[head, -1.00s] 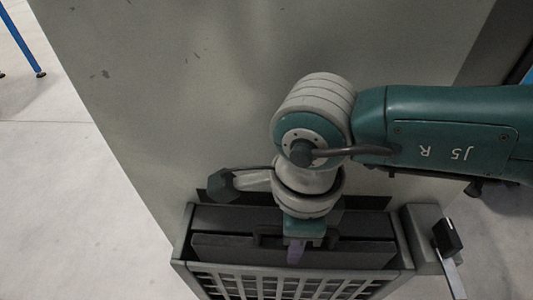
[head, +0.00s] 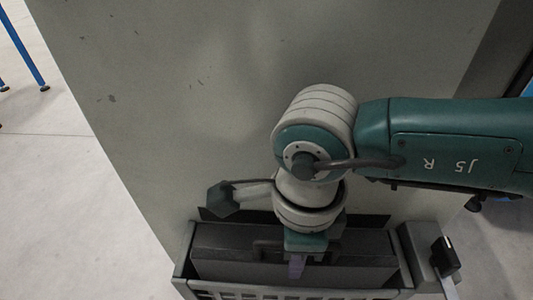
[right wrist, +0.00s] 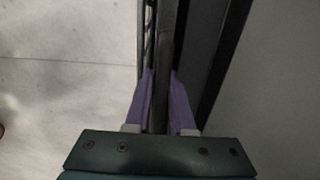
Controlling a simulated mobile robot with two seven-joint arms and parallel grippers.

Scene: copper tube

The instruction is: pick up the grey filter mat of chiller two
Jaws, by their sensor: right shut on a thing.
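The grey filter mat (head: 225,268) is a dark, flat panel with a handle on its top edge. It stands upright in the open-topped slot of a grille-fronted housing (head: 181,284) on the chiller. My right gripper (head: 296,266) comes down from above and is shut at the mat's handle. In the right wrist view, the purple fingertips (right wrist: 161,100) sit on both sides of a dark bar (right wrist: 163,60), part of the mat. The mat's lower part is hidden inside the housing. My left gripper is not in view.
The chiller's large grey panel (head: 220,90) rises close behind the housing. A grey box with a black latch (head: 443,246) is at the housing's right end. Clear pale floor (head: 80,200) lies to the left, with a blue stand leg (head: 25,50) at the far upper left.

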